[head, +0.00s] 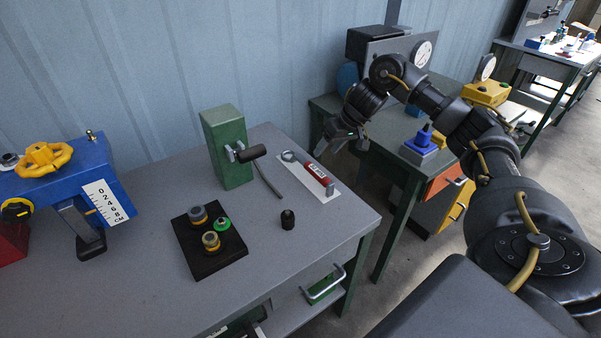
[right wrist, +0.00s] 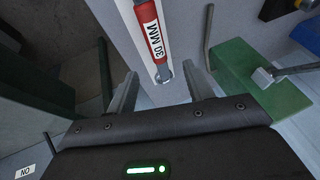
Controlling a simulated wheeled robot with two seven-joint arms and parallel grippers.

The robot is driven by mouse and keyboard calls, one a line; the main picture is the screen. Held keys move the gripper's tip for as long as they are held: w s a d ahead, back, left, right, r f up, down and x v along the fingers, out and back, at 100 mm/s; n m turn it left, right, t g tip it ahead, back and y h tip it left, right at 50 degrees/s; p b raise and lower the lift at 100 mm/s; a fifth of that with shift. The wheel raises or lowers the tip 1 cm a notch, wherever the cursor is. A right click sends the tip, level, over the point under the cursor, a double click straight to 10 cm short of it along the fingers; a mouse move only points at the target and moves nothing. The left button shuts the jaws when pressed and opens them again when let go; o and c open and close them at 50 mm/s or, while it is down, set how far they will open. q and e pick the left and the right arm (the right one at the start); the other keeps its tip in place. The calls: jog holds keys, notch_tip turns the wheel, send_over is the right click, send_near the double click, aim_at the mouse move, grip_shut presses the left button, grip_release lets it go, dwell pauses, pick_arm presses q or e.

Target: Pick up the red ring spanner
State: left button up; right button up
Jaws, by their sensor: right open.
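The red ring spanner (head: 318,175) lies on a white sheet (head: 333,196) near the back right of the grey table. Its ring end points to the back left, and its red handle bears a white label. In the right wrist view the handle (right wrist: 143,14) reads "30 MM", and its metal end appears between the fingers. My right gripper (head: 321,152) is open and empty, just behind and to the right of the spanner. Its two fingers (right wrist: 162,82) show apart in the right wrist view. My left gripper is not in view.
A green block with a dark-headed lever (head: 226,150) stands left of the spanner. A black tray with knobs (head: 190,260) and a small black knob (head: 287,219) are nearer the front. A blue fixture (head: 60,185) stands left. A second bench (head: 400,165) is right.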

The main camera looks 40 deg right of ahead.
aim_at(316, 168)
jog(key=b+x, duration=0.1)
jog(key=x, duration=0.2)
jog(key=shift+a+f, duration=0.1)
jog(key=shift+f, duration=0.3)
jog(key=shift+w+f+b, duration=0.2)
jog(key=shift+f+b, duration=0.1)
jog(key=shift+f, duration=0.2)
jog(key=shift+w+a+f, duration=0.15)
jog(key=shift+w+f, duration=0.05)
jog(key=shift+f, duration=0.2)
jog(key=x, duration=0.1)
jog(key=b+x, duration=0.1)
jog(key=x, duration=0.2)
jog(key=shift+s+f, duration=0.2)
jog(key=shift+f, duration=0.1)
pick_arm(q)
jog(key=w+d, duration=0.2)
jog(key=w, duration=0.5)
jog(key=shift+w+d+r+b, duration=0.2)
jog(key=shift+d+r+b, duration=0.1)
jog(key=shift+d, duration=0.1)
pick_arm(e)
jog(key=shift+w+f, duration=0.25)
jog(key=shift+f, duration=0.15)
grip_shut()
